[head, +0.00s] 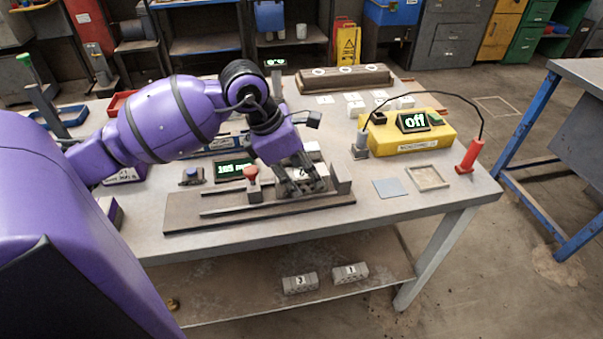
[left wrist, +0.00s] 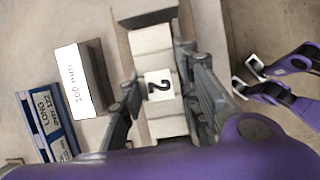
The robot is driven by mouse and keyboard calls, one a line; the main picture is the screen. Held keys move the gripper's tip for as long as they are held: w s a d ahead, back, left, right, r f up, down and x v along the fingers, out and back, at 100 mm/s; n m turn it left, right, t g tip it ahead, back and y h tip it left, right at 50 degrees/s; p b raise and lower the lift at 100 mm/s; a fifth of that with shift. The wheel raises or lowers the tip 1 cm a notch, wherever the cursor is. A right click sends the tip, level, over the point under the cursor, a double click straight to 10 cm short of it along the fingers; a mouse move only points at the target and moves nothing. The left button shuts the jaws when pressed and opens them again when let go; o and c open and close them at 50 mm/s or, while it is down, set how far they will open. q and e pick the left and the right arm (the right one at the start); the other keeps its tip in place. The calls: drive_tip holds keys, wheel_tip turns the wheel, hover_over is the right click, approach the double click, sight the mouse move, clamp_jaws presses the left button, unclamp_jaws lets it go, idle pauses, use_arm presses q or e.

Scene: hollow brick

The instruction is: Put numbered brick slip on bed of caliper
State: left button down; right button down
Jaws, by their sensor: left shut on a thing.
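The pale brick slip marked 2 (left wrist: 158,86) lies between the fingers of my left gripper (left wrist: 152,98). In the head view my left gripper (head: 303,188) is shut on it over the right part of the caliper (head: 225,216). The slip lines up with the caliper's length, close to its upright end stop (head: 343,185); the stop also shows in the left wrist view (left wrist: 144,18). Fingers hide the slip's underside, so I cannot tell whether it touches the bed. The caliper's red knob (head: 252,173) stands left of the gripper.
A green-lit readout (head: 235,171) stands behind the caliper. A yellow meter (head: 408,133) reading off, a red probe (head: 468,157), a blue-grey square (head: 388,188) and a shallow tray (head: 428,178) lie right. Bricks marked 3 (head: 300,284) and 1 (head: 350,273) sit on the lower shelf.

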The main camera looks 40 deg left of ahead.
use_arm(q)
drive_tip(key=shift+s+f, duration=0.2)
drive_tip(key=shift+f, duration=0.25)
drive_tip(key=shift+s+f, duration=0.15)
drive_tip(key=shift+f, duration=0.1)
drive_tip(key=c, duration=1.5)
unclamp_jaws()
drive_tip(key=o, duration=0.3)
drive_tip(key=shift+d+f, duration=0.1)
drive_tip(key=shift+f, duration=0.05)
drive_tip(key=shift+w, duration=0.25)
drive_tip(key=shift+r, duration=0.2)
